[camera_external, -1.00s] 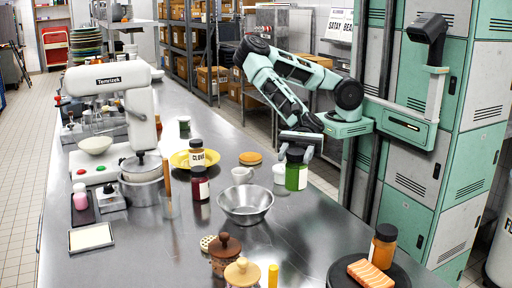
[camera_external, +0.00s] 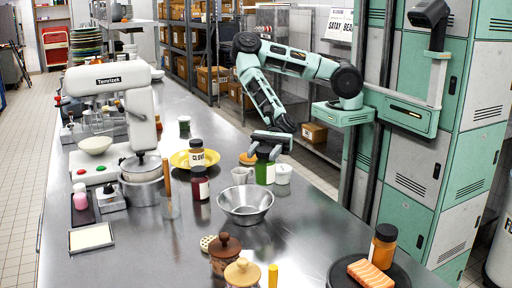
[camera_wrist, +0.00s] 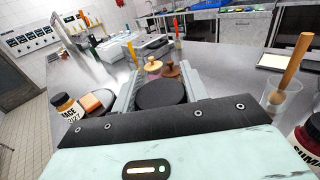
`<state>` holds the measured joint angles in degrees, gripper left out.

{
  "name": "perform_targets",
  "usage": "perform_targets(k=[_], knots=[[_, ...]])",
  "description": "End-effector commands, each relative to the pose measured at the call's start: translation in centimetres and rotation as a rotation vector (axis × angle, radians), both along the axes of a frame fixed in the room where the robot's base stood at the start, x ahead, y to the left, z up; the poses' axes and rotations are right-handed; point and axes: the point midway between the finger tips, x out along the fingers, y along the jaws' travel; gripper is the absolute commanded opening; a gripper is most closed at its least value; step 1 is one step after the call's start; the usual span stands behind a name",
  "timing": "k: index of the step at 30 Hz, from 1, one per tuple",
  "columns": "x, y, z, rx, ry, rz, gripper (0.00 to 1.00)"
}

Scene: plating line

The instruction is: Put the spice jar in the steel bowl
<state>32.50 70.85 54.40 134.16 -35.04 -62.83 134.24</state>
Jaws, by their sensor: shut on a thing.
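The green spice jar (camera_external: 265,173) with a dark lid is between the fingers of my gripper (camera_external: 266,156). In the wrist view the round dark lid (camera_wrist: 162,96) fills the gap between both fingers of my gripper (camera_wrist: 161,92), which is shut on it. My gripper hides the jar's top in the external view. Whether the jar's base clears the table cannot be told. The steel bowl (camera_external: 246,213) stands empty on the table, in front of the jar and a little to its left. I cannot make out the bowl in the wrist view.
Lidded pots (camera_external: 225,252) are in front. The table right of the bowl is clear.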

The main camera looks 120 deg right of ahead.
Motion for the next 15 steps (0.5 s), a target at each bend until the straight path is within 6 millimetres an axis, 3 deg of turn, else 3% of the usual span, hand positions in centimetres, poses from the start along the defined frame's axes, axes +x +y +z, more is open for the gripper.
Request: perform_targets(k=[6,15], knots=[[0.0,0.1,-2.6,0.001,0.0,-0.001,0.14],[0.0,0.0,-2.8,0.001,-0.001,-0.001,0.14]])
